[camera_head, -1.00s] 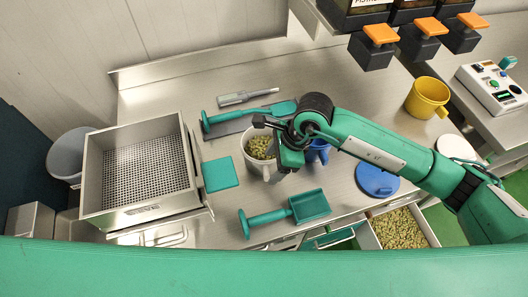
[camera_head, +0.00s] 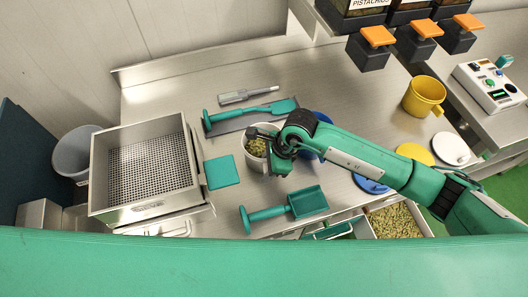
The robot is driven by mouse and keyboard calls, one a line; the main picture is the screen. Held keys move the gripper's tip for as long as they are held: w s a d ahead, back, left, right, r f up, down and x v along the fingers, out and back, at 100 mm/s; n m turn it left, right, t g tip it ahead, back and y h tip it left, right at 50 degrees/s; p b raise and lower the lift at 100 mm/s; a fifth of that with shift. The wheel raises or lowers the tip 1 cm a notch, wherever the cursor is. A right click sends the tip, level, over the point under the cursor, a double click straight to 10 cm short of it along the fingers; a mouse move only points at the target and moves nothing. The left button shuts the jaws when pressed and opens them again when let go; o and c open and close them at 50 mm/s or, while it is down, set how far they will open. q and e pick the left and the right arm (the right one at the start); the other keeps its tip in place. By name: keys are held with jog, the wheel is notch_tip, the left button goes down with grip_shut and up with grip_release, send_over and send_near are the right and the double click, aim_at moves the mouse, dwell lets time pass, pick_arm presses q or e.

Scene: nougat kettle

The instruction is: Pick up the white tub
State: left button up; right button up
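The white tub (camera_head: 250,164) stands upright on the steel worktop, with green pistachios (camera_head: 257,147) inside. My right gripper (camera_head: 270,148) is at the tub's right side and covers part of its rim and its right wall. Its fingertips are largely hidden by the gripper body, so I cannot tell whether it touches the tub or how far it is open. My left gripper is out of view.
A blue jug (camera_head: 319,120) is close behind my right arm. A teal scoop (camera_head: 308,202) lies in front, a teal square (camera_head: 221,172) and a perforated steel tray (camera_head: 196,207) lie left. A long teal spatula (camera_head: 255,113) lies behind. A yellow jug (camera_head: 424,96) stands right.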

jog(key=shift+r, duration=0.15)
jog(key=shift+r, duration=0.2)
notch_tip(320, 180, up, 24)
jog(key=b, duration=0.4)
jog(key=shift+r, duration=0.2)
dwell(0.4)
jog(key=shift+f, duration=0.1)
